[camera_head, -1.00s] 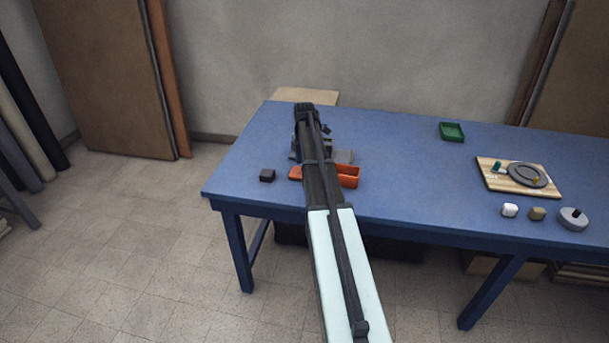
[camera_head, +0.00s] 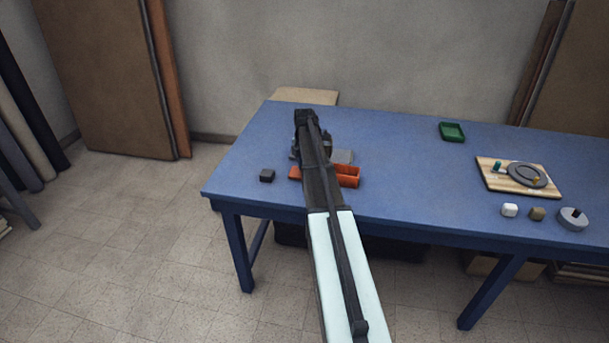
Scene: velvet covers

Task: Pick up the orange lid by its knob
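My arm covers the middle, so I cannot tell which part is the lid, and no knob can be made out. My arm reaches over the table from the front. My gripper is at its far end, mostly hidden behind the arm; its fingers cannot be made out.
A grey block (camera_head: 343,156) lies just behind the orange box. A dark block (camera_head: 267,175) lies to the left. A green tray (camera_head: 452,131), a wooden board (camera_head: 499,184), a white block (camera_head: 510,210), an olive block (camera_head: 537,213) and a grey round thing (camera_head: 573,219) are at the right.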

